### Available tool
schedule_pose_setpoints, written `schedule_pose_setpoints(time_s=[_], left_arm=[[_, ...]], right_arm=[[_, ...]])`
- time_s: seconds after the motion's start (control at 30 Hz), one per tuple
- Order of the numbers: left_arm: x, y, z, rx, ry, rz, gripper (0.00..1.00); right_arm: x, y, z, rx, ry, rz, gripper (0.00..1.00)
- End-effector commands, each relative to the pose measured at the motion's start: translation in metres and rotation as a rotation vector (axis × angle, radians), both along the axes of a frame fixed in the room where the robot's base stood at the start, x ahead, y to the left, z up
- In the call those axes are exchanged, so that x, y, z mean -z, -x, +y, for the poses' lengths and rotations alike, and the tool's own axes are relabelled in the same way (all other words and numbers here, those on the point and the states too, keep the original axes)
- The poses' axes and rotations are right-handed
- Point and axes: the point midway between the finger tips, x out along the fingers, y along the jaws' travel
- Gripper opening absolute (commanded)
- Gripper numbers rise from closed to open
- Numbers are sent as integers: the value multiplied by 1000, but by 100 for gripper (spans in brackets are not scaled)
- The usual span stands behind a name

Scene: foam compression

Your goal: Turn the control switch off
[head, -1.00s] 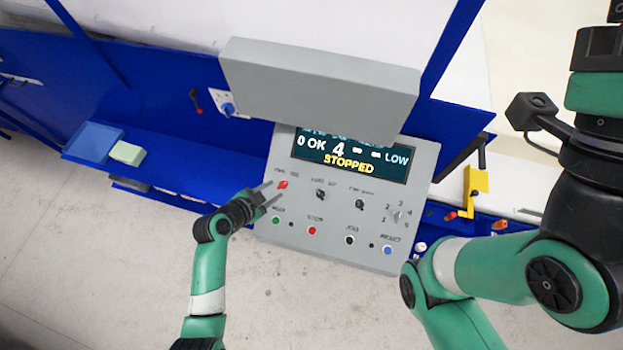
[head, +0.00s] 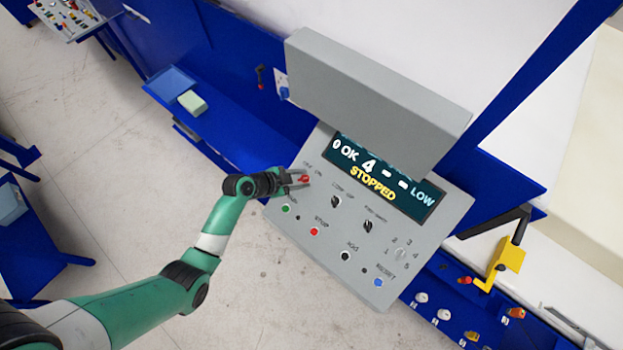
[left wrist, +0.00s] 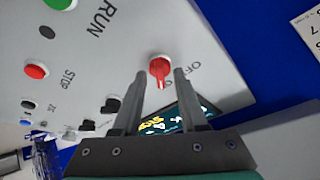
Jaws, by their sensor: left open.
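The control switch is a red rotary knob (head: 304,178) at the upper left of the grey control panel (head: 285,235). In the left wrist view the red knob (left wrist: 160,68) shows between the two finger tips, with lettering beside it that looks like OFF. My left gripper (head: 298,179) is open, its fingers on either side of the knob; I cannot tell whether they touch it. In the left wrist view the left gripper (left wrist: 160,75) holds nothing. The panel display (head: 378,185) reads STOPPED. My right gripper is not in view.
Black knobs (head: 367,226), a green button (head: 286,209), a red STOP button (head: 314,231) and a blue RESET button (head: 379,282) sit nearby on the panel. A grey hood (head: 375,100) overhangs the display. A blue shelf at left holds a pale green block (head: 192,103).

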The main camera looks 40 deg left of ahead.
Motion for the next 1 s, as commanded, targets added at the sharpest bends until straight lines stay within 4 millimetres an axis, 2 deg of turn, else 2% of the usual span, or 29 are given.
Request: schedule_pose_setpoints(time_s=[0.13, 0.37, 0.73, 1.0], left_arm=[[0, 0, 0, 1, -1, 0, 40], [0, 0, -1, 2, 0, 0, 0], [0, 0, -1, -14, 9, 0, 0], [-1, 0, -1, -112, 73, -2, 0]], right_arm=[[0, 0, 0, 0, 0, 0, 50], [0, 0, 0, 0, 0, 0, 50], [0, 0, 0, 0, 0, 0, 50], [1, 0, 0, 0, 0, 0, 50]])
